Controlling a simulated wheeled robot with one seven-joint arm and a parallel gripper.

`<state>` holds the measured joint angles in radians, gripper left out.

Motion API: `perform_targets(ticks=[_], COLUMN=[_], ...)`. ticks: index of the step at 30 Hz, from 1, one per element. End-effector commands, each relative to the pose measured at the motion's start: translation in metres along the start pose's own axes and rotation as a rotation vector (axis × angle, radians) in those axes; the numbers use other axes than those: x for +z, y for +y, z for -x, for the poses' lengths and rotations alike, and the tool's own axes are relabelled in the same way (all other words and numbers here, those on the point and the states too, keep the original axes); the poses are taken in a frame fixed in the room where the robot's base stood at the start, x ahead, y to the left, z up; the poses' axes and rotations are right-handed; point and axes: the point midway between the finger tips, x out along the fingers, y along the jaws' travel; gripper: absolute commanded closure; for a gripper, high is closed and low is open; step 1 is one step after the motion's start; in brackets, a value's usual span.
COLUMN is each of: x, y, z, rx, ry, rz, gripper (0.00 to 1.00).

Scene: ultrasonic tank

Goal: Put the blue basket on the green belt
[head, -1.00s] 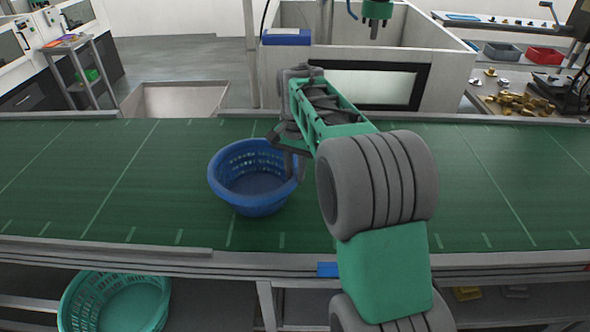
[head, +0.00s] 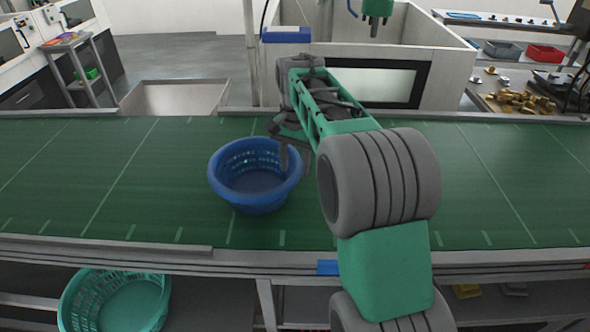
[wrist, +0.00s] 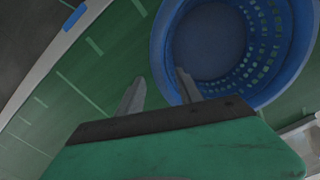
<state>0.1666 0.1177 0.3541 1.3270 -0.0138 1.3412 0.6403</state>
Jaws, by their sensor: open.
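The blue basket (head: 255,198) stands upright and empty on the green belt (head: 130,185), a little left of the middle in the head view. The basket (wrist: 275,85) also shows in the wrist view, ahead of the fingers. My gripper (head: 285,152) is open at the basket's right rear side. In the wrist view the two fingers (wrist: 160,92) are spread apart and hold nothing. One finger overlaps the basket's rim in the picture; I cannot tell whether it touches.
A teal basket (head: 115,303) sits on the shelf under the belt at lower left. A walled tank (head: 440,65) stands behind the belt. The belt is clear to the left and right of the basket and arm.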

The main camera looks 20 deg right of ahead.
Motion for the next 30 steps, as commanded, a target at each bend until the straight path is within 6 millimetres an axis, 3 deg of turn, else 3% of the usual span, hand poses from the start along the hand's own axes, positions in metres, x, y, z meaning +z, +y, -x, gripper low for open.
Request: perform_targets(ticks=[10, 13, 16, 19, 25, 30], x=[0.000, 0.000, 0.005, 0.024, 0.095, 0.151], y=[0.000, 0.000, 0.001, 0.004, 0.023, 0.051], z=[0.093, 0.103, 0.106, 0.107, 0.092, 0.056], rx=[-0.001, 0.001, -0.006, -0.031, -0.105, -0.143], ry=[0.002, 0.001, 0.008, 0.034, 0.148, 0.265], rz=[0.000, -0.001, 0.017, 0.087, 0.355, 0.589], gripper=[0.57, 0.57, 0.57, 0.57, 0.57, 0.57])
